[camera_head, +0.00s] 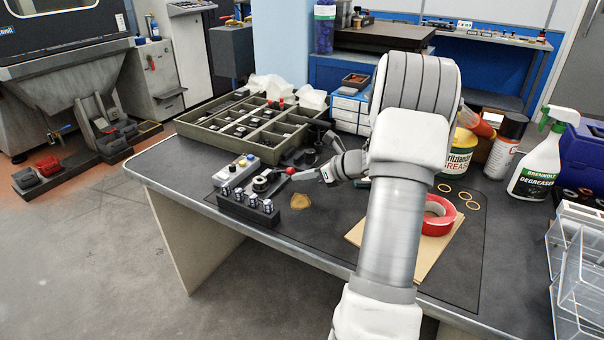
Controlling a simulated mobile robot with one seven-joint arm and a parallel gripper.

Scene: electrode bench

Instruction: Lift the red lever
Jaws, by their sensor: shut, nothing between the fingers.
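A red ball-shaped knob (291,171) shows at the front left of the bench, by a small device with a dark round part (262,184). It appears to be the end of the red lever; the lever's shaft is too small to make out clearly. My gripper (308,174) reaches in from the right, with its fingertips close to the right side of the knob. Its fingers are shut with nothing between them. I cannot tell whether they touch the knob.
A control box with buttons (237,174) and a dark block with several knobs (248,209) stand by the lever. A divided tray (215,146) lies behind. Red tape (437,222) and a degreaser bottle (539,165) are at the right. The bench's front middle is fairly clear.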

